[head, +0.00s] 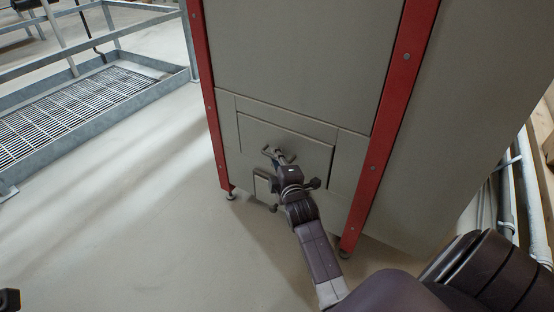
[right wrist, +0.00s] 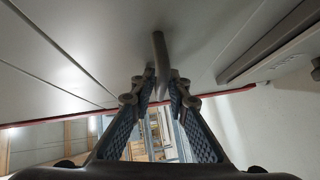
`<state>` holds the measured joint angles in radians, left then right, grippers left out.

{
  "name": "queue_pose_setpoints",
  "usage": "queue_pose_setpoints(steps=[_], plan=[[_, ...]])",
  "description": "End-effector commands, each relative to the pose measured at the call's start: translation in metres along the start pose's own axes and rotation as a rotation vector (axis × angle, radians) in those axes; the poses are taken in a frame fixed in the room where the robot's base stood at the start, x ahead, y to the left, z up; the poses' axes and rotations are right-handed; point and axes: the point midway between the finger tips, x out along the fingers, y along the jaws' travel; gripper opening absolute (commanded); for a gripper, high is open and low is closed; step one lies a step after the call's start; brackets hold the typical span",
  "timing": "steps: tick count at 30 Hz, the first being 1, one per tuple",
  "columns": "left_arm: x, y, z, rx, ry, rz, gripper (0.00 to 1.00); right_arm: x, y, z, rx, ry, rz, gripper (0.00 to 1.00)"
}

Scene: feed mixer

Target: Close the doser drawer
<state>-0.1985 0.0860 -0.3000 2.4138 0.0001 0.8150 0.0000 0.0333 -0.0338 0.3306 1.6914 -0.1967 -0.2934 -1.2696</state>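The doser drawer (head: 310,152) is a grey front panel low on the grey cabinet, between two red posts. In the head view its front looks nearly level with the panels around it; any small gap is hard to judge. My right gripper (head: 280,157) is at the drawer's bar handle (right wrist: 159,48). In the right wrist view its two fingers (right wrist: 161,84) converge on either side of the handle and appear closed on it. A small dark part (head: 9,299) at the bottom left of the head view may be my left gripper; its fingers cannot be made out.
The cabinet (head: 300,50) stands on short feet. A metal platform with a grated floor (head: 70,112) and railing is at the left. Pipes (head: 530,200) run along the right edge. The floor (head: 130,220) left of the cabinet is clear.

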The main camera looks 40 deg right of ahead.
Motion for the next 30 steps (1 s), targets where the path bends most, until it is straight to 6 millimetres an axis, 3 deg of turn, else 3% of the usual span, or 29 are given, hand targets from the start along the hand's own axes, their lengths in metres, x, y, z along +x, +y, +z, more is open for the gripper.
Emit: queue_pose_setpoints(steps=[5, 18, 24, 30], plan=[[0.0, 0.0, 0.0, 0.0, -0.001, -0.001, 0.0, -0.017, -0.002, 0.001, 0.0, -0.001, -0.002, 0.16], [0.0, 0.0, 0.0, 0.0, -0.002, -0.001, 0.0, -0.103, -0.001, 0.0, 0.0, 0.0, -0.001, 0.16], [0.0, 0.0, 0.0, 0.0, -0.002, -0.001, 0.0, -0.118, 0.001, 0.0, -0.001, 0.0, 0.002, 0.16], [0.0, 0.0, 0.0, 0.0, -0.002, -0.001, 0.0, -0.12, 0.001, -0.001, 0.0, 0.001, 0.002, 0.16]])
